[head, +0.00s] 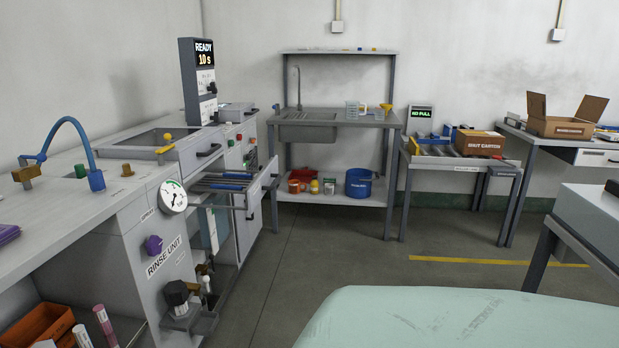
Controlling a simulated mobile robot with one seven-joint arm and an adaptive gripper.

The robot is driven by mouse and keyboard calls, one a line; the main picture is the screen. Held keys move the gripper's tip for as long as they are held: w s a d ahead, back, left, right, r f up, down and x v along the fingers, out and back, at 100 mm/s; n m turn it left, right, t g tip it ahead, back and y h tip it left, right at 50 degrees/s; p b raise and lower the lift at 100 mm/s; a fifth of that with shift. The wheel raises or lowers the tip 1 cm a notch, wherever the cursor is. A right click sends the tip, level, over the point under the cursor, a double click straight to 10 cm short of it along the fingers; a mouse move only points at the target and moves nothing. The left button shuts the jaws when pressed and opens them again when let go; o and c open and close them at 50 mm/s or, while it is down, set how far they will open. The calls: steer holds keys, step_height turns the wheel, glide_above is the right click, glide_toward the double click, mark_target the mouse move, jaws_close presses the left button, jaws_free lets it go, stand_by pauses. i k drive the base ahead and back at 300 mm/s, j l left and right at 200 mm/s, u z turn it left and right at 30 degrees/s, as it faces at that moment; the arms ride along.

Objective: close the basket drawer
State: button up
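What looks like the basket drawer (264,177) is in the head view, left of centre, in the front of the grey bench unit. It stands pulled out into the aisle, with its pale front panel apart from the cabinet. Metal rails and blue bars (227,176) show behind the front panel. The inside of the drawer is mostly hidden by the low angle. My gripper is not in view.
The rinse unit (165,254) with its gauge and purple knob stands at the near left. A sink bench (300,135) is at the back, and a side table with a carton (479,142) is right of it. The dark floor (330,260) before the drawer is clear.

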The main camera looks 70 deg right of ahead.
mark_target(254, 188)
steer(key=z, duration=1.55)
steer(key=i+z, duration=0.1)
steer(key=z, duration=0.2)
steer(key=i+j, duration=0.15)
steer(key=i, duration=0.15)
steer(key=i+j+z, duration=0.1)
steer(key=i, duration=0.2)
